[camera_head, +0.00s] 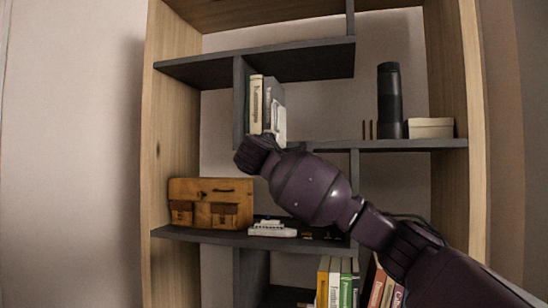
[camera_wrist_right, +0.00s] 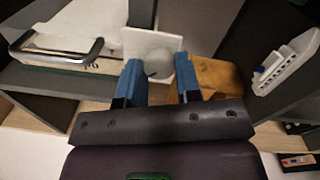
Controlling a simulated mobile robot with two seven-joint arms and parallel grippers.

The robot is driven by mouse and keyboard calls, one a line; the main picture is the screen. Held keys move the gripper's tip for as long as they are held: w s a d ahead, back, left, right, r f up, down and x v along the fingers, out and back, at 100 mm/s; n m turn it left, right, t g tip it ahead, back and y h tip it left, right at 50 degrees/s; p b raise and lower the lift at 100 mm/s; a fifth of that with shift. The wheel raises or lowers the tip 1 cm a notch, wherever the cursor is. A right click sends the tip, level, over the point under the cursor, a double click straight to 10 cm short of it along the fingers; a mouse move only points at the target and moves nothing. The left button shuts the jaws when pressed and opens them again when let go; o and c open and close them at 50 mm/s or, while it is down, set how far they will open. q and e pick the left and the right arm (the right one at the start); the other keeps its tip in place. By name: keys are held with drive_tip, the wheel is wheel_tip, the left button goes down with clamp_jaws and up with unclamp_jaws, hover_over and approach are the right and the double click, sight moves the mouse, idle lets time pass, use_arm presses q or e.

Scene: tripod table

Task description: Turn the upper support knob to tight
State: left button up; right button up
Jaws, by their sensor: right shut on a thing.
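A round grey knob (camera_wrist_right: 158,66) sits in front of a white square plate (camera_wrist_right: 148,42) in the right wrist view. My right gripper (camera_wrist_right: 158,68) has its two blue fingers on either side of the knob and is shut on it. In the head view, my right arm reaches in from the lower right, and its end (camera_head: 252,154) is just below the upright books on the middle shelf. The fingers and the knob cannot be made out there. The knob's markings are not readable. My left gripper is not in view.
A shelf unit (camera_head: 170,140) holds upright books (camera_head: 256,105), a dark cylinder (camera_head: 389,100), a beige box (camera_head: 430,128), a brown case (camera_head: 210,190) and a white model ship (camera_head: 272,229). The ship also shows in the right wrist view (camera_wrist_right: 288,62). A metal-rimmed object (camera_wrist_right: 55,48) is left of the knob.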

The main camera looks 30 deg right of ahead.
drive_tip(key=shift+w+a+f+m+g+b, duration=0.15)
drive_tip(key=shift+m+b, duration=0.1)
drive_tip(key=shift+m, duration=2.15)
drive_tip(key=shift+s+d+r+m+g+b, duration=0.15)
drive_tip(key=shift+m+b, duration=0.1)
drive_tip(key=shift+m, duration=2.15)
drive_tip(key=shift+a, duration=0.1)
drive_tip(key=o, duration=0.9)
drive_tip(key=shift+h, duration=0.3)
drive_tip(key=b+v, duration=0.1)
drive_tip(key=v, duration=0.9)
drive_tip(key=shift+s+a, duration=0.25)
drive_tip(key=shift+a, duration=0.1)
